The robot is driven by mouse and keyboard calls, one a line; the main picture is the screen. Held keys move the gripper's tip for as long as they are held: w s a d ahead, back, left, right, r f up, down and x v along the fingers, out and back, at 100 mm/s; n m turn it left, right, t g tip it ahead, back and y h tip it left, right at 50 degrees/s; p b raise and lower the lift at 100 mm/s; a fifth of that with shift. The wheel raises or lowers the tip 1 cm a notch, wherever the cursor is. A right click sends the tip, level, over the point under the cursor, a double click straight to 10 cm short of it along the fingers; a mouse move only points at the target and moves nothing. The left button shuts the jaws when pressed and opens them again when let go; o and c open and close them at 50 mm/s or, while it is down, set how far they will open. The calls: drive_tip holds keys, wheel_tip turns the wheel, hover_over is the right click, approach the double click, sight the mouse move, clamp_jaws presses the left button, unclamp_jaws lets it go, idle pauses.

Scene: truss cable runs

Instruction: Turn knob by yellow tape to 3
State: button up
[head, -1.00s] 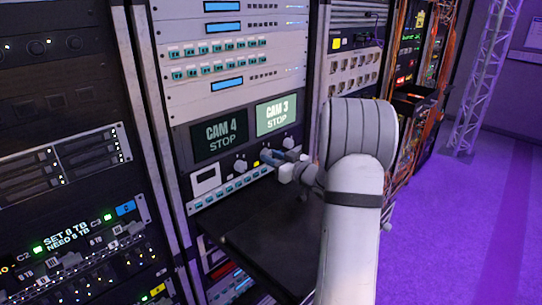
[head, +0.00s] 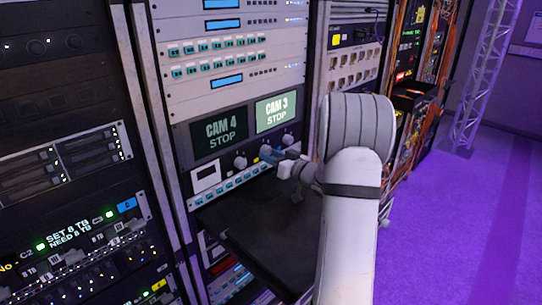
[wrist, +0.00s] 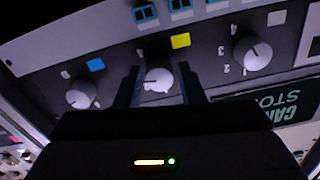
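The yellow tape (wrist: 180,41) sits on the grey panel beside a round white knob (wrist: 158,78), in the middle of the wrist view. My gripper (wrist: 160,84) has its two dark fingers on either side of this knob, with a narrow gap seen at each side. The knob's pointer and numbers are partly hidden by the fingers and the gripper body. In the head view my gripper (head: 268,153) is at the panel below the CAM 3 screen (head: 275,112), and a small bit of yellow tape (head: 255,160) shows beside it.
One neighbouring knob (wrist: 82,95) has blue tape (wrist: 96,65); another knob (wrist: 253,53) is at the right of the wrist view. A black shelf (head: 265,225) juts out below the panel.

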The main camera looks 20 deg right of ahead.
drive_tip(key=shift+o, duration=1.4)
drive_tip(key=shift+r, duration=0.15)
drive_tip(key=b+v, duration=0.1)
drive_tip(key=v, duration=0.6)
drive_tip(key=shift+s+d+b, duration=0.2)
drive_tip(key=shift+s+b, duration=0.15)
drive_tip(key=shift+b, duration=0.05)
